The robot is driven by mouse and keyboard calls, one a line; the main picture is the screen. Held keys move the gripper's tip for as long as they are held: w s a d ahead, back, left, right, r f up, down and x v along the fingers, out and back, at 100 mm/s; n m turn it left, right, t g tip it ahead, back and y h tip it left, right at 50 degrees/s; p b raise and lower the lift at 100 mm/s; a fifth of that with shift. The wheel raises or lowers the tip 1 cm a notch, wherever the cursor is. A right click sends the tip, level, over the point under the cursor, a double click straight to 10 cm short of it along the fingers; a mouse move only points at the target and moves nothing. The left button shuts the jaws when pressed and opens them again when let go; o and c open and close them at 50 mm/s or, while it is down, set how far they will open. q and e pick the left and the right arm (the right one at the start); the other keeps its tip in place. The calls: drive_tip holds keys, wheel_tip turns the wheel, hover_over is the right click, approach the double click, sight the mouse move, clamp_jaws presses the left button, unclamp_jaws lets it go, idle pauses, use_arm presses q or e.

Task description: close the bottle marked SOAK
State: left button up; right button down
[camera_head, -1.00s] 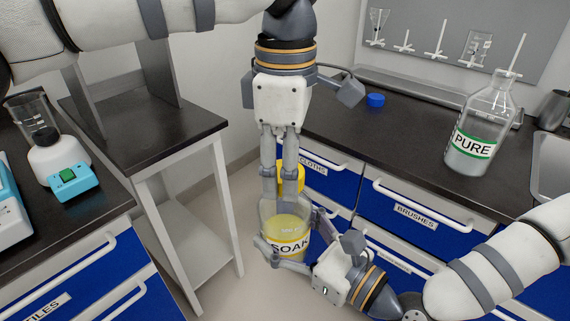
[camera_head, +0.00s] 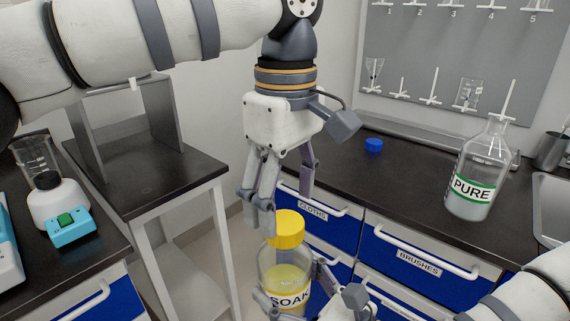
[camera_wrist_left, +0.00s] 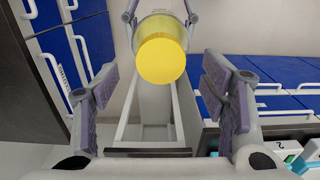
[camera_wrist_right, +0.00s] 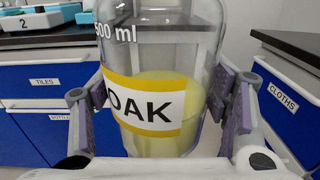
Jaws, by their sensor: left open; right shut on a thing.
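The clear bottle marked SOAK (camera_head: 284,278) holds yellow liquid and is upright in mid-air in front of the drawers. A yellow cap (camera_head: 286,230) sits on its mouth; how tightly it is screwed on cannot be seen. My right gripper (camera_head: 290,296) is shut around the bottle's body; the right wrist view shows the SOAK label (camera_wrist_right: 148,104) between its fingers. My left gripper (camera_head: 283,200) is open just above the cap, pointing down. In the left wrist view the cap (camera_wrist_left: 162,60) lies between the spread fingers, apart from both.
Drawers (camera_head: 318,222) are close behind the held bottle.

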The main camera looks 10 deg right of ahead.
drive_tip(key=shift+r, duration=0.1)
use_arm(q)
wheel_tip(320, 180, up, 8)
drive_tip(key=shift+r, duration=0.25)
